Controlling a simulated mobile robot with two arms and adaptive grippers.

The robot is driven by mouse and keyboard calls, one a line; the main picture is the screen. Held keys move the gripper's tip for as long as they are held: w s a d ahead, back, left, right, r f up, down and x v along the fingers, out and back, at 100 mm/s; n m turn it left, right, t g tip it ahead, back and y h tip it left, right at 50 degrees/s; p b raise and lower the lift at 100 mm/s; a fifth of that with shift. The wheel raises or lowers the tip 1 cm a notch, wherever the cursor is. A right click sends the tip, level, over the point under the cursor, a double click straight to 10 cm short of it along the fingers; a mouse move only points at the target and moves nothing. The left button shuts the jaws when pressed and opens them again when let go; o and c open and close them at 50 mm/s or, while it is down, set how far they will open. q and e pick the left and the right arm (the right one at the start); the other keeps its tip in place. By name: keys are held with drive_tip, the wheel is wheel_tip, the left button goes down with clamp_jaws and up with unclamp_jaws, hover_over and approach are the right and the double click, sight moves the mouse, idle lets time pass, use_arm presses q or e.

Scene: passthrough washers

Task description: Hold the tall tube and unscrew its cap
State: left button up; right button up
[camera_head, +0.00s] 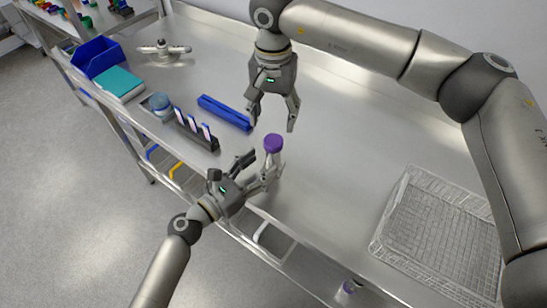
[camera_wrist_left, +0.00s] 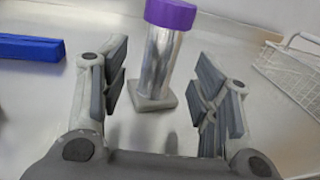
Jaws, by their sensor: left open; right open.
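The tall tube (camera_wrist_left: 160,62) stands upright on a small square base (camera_wrist_left: 154,104), with a purple cap (camera_wrist_left: 171,13) on top. In the head view its purple cap (camera_head: 273,143) shows near the table's front edge, with the lower tube partly hidden by my left gripper. My left gripper (camera_head: 262,169) is open, low beside the tube. In the left wrist view its fingers (camera_wrist_left: 160,92) are spread, with the tube ahead between them. My right gripper (camera_head: 273,127) is open, pointing down above and behind the cap, apart from it.
A wire basket (camera_head: 440,232) lies at the right. The table's middle is clear.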

sight(268, 159)
use_arm(q)
drive_tip(key=shift+x, duration=2.6)
clamp_jaws()
